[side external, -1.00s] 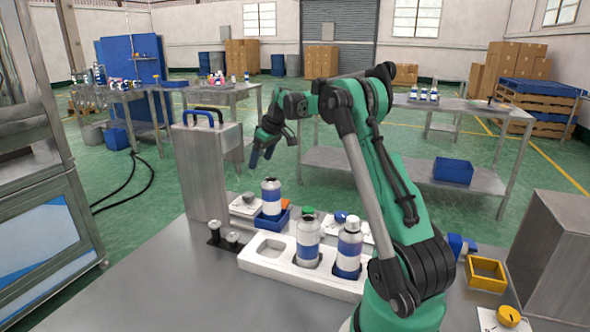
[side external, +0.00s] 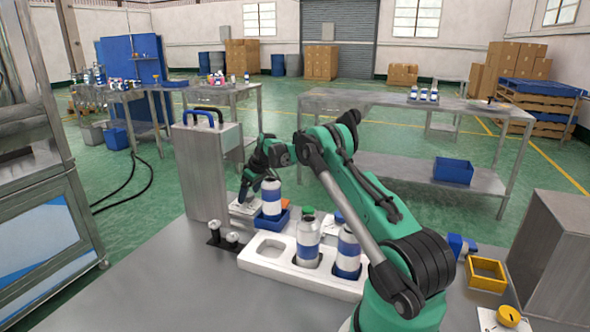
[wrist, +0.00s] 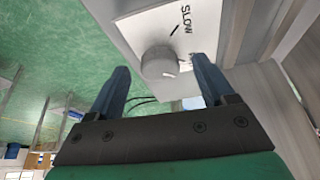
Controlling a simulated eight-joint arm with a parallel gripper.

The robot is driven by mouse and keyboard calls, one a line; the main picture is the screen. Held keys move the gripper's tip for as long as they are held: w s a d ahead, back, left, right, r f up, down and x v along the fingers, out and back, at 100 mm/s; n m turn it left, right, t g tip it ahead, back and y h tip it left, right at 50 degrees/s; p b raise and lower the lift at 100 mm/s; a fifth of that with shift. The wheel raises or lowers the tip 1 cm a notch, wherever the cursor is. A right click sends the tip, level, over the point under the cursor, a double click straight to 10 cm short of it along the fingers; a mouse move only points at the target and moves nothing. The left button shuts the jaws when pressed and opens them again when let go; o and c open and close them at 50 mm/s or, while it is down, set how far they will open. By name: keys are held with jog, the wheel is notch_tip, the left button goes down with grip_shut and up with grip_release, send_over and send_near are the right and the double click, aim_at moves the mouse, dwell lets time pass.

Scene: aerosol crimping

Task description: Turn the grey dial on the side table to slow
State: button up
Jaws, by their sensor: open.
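The grey dial (wrist: 158,60) is a round knob on a white plate (wrist: 132,22) in the wrist view. The word SLOW is printed on the plate beside a short black line. A small white mark shows on the dial's face, on the side toward my gripper, not at the SLOW line. My gripper (wrist: 161,66) is open, with one dark blue finger on each side of the dial; contact cannot be told. In the side view my gripper (side external: 244,192) is low over the white plate (side external: 238,209), and the dial is hidden there.
A white and blue can (side external: 271,190) stands in a blue holder (side external: 270,221) just right of my gripper. A white rack (side external: 262,262) with two cans is nearer the camera. A tall grey box (side external: 205,170) with blue and black handles stands close on the left.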

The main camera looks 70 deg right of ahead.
jog(key=shift+c, duration=0.2)
grip_shut()
jog(key=n+y, duration=0.1)
jog(key=n, duration=0.3)
jog(key=shift+d+y, duration=0.15)
jog(key=shift+y, duration=0.25)
jog(key=shift+n+y, duration=0.3)
jog(key=shift+n, duration=0.6)
jog(key=shift+o, duration=0.2)
grip_release()
